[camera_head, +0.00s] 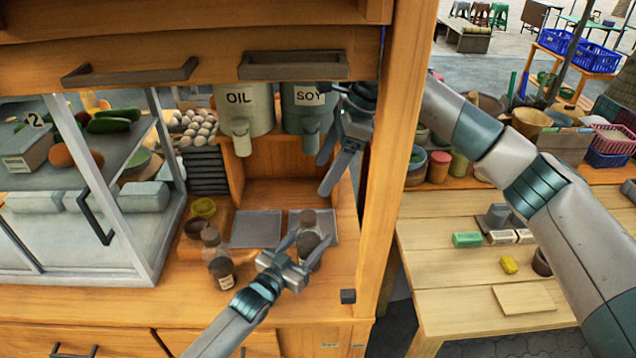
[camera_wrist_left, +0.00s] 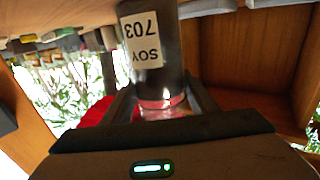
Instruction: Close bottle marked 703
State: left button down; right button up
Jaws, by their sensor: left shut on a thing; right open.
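The bottle marked 703 (camera_wrist_left: 147,40) fills the middle of the left wrist view, with its SOY 703 label upside down. It is dark with a clear part between the fingers. In the head view this bottle (camera_head: 308,243) appears upright at the right grey pad. My left gripper (camera_head: 296,258) is shut on it; the fingers also show in the left wrist view (camera_wrist_left: 160,100). Whether its mouth has a cap is unclear. A second dark-filled bottle (camera_head: 218,265) stands to the left. My right gripper (camera_head: 340,160) is open and empty, below and right of the SOY dispenser (camera_head: 305,97).
The OIL dispenser (camera_head: 243,105) hangs left of the SOY one. Two grey pads (camera_head: 256,229) lie on the counter. A wooden post (camera_head: 396,130) stands close right of my right gripper. A glass case (camera_head: 90,230) bounds the left.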

jog(key=shift+v, duration=1.8)
pick_arm(q)
jog(key=c, duration=0.6)
grip_release()
jog(key=shift+c, duration=0.2)
jog(key=shift+s+a, duration=0.1)
jog(key=shift+s, duration=0.05)
pick_arm(e)
jog(key=shift+f, duration=0.1)
pick_arm(q)
jog(key=shift+s+a+f, duration=0.1)
jog(key=shift+s+a, duration=0.3)
jog(key=shift+s, duration=0.1)
jog(key=b+v, duration=0.4)
jog(key=v, duration=1.1)
jog(key=shift+s+a, duration=0.25)
jog(key=shift+s, duration=0.05)
pick_arm(e)
notch_tip(320, 180, down, 4)
jog(key=shift+f, duration=0.1)
